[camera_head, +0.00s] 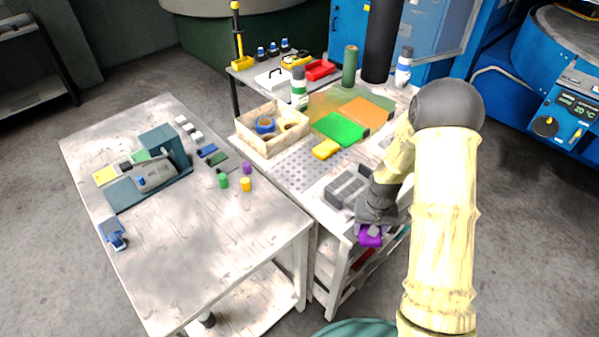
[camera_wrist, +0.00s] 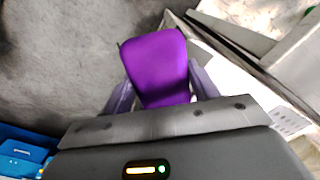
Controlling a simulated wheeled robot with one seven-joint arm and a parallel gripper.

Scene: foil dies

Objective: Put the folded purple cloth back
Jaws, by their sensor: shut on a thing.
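The folded purple cloth (camera_wrist: 157,62) is between the two fingers of my gripper (camera_wrist: 160,95) in the wrist view. The fingers are shut on it, one along each side, and its far end sticks out past them. In the head view the cloth (camera_head: 370,236) shows below my gripper (camera_head: 366,226), at the near edge of the right-hand workbench (camera_head: 310,192). The wrist view shows floor beyond the cloth and the bench edge to its right. I cannot tell whether the cloth touches the bench.
A grey divided tray (camera_head: 346,189) is close beside my gripper on the bench. Yellow (camera_head: 326,149), green (camera_head: 341,127) and orange (camera_head: 370,110) folded pieces lie farther back. A wooden box (camera_head: 272,128) stands at the bench's left. The left table's (camera_head: 210,270) near part is clear.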

